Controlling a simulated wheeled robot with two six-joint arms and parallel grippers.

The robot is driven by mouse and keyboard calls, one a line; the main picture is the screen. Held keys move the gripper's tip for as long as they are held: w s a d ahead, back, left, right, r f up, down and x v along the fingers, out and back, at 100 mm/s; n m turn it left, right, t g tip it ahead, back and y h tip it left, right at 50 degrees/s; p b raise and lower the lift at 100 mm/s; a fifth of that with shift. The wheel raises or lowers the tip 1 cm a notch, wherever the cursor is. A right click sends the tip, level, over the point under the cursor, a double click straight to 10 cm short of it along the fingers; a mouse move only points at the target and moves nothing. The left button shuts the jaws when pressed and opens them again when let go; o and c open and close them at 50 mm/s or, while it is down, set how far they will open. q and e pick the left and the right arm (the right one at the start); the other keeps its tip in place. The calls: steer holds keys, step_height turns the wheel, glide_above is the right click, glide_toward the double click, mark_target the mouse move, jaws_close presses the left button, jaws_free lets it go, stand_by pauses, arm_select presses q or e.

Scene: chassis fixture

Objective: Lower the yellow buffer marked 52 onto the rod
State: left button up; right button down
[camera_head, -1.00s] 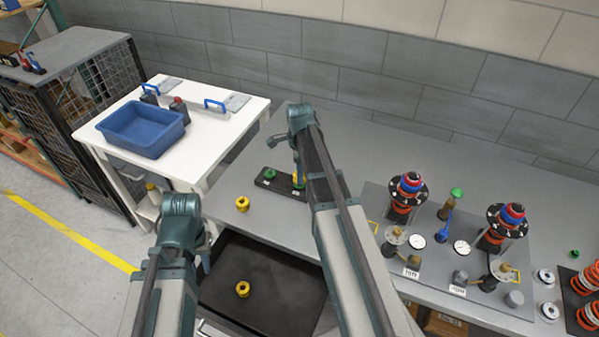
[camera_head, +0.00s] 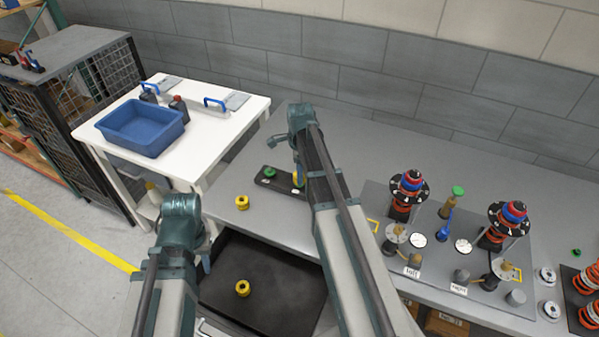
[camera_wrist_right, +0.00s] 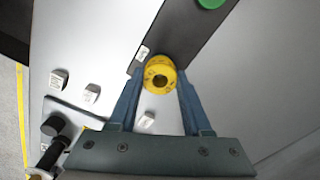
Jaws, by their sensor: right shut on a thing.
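My right gripper (camera_wrist_right: 160,80) is shut on a yellow buffer (camera_wrist_right: 160,72), a ring with a central hole, held between its fingertips. In the head view the held buffer (camera_head: 297,178) shows only partly beside my right arm, over the dark strip (camera_head: 268,183) that carries a green piece (camera_head: 270,172). I cannot read a number on it. Another yellow buffer (camera_head: 242,202) lies on the grey bench, and one (camera_head: 242,288) lies in the black tray (camera_head: 285,300). My left gripper (camera_head: 205,262) is mostly hidden behind its wrist. I cannot tell which part is the rod.
The fixture plate (camera_head: 375,200) at the right holds two spring units (camera_head: 408,190) (camera_head: 508,222), dials and parts with left and right labels. A blue bin (camera_head: 145,130) stands on the white table (camera_head: 215,150). The bench behind my right arm is clear.

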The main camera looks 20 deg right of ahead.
steer(key=shift+f, duration=0.15)
steer(key=shift+c, duration=1.3)
jaws_free()
step_height(320, 180, up, 7)
steer(key=p, duration=0.7)
